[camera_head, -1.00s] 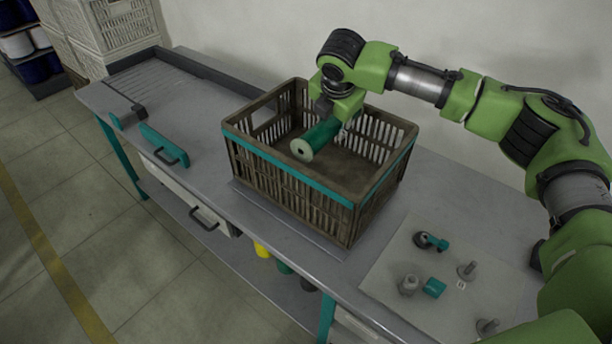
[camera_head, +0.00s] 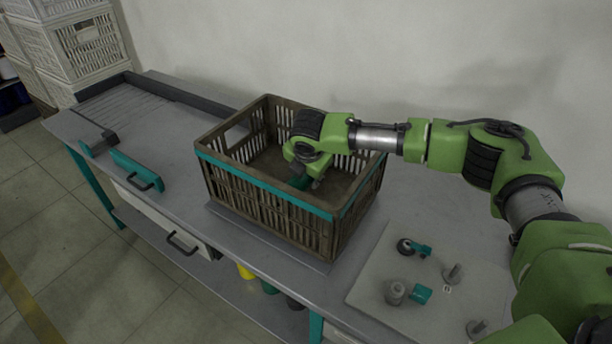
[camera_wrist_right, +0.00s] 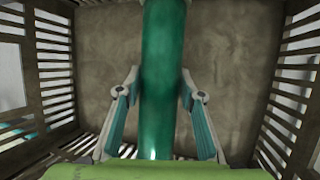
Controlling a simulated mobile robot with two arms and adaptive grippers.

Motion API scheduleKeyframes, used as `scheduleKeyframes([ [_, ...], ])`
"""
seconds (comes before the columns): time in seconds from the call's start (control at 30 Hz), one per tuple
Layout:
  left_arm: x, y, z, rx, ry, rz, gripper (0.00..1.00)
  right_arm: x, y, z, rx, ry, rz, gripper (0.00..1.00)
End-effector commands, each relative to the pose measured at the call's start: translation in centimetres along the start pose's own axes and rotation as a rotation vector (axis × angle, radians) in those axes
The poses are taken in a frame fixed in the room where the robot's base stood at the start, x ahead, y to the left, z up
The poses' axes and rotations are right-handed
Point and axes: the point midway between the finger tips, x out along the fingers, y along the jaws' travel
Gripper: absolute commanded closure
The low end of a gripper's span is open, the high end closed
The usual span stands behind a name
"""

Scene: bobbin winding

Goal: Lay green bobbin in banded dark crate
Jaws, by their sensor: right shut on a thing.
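The banded dark crate (camera_head: 270,199) stands on the workbench, brown with slatted walls and a teal band around it. My right gripper (camera_head: 306,180) is down inside the crate, below its rim. The green bobbin (camera_head: 298,180) is mostly hidden by the gripper and the crate wall in the head view. In the right wrist view the bobbin (camera_wrist_right: 163,70) runs lengthwise between the two fingers of the right gripper (camera_wrist_right: 163,105), which is shut on it. The crate floor (camera_wrist_right: 105,60) shows behind the bobbin; whether they touch I cannot tell. My left gripper is not in view.
A light mat (camera_head: 420,290) with several small metal and teal parts lies right of the crate. A teal handle piece (camera_head: 137,170) sits on the bench's front edge. White crates (camera_head: 85,45) are stacked at the far left.

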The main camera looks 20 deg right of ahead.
Motion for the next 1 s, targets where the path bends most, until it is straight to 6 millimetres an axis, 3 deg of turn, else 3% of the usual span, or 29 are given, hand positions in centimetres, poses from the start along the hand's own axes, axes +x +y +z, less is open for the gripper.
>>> scheduleKeyframes([
  [0.77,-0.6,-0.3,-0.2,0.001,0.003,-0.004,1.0,1.5,-0.4,-0.6,0.0,0.0,0.003,0.96],
  [0.8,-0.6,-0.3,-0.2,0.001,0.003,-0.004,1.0,1.5,-0.5,-0.7,0.0,0.0,0.002,0.59],
  [0.83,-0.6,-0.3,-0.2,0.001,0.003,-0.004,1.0,1.5,-0.5,-0.6,0.0,0.0,0.002,0.52],
  [0.87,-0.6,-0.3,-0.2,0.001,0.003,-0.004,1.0,1.5,-0.5,-0.6,0.0,0.0,0.002,0.48],
  [1.0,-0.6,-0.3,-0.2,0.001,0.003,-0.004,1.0,1.5,-0.4,-0.6,0.0,0.0,0.002,0.48],
])
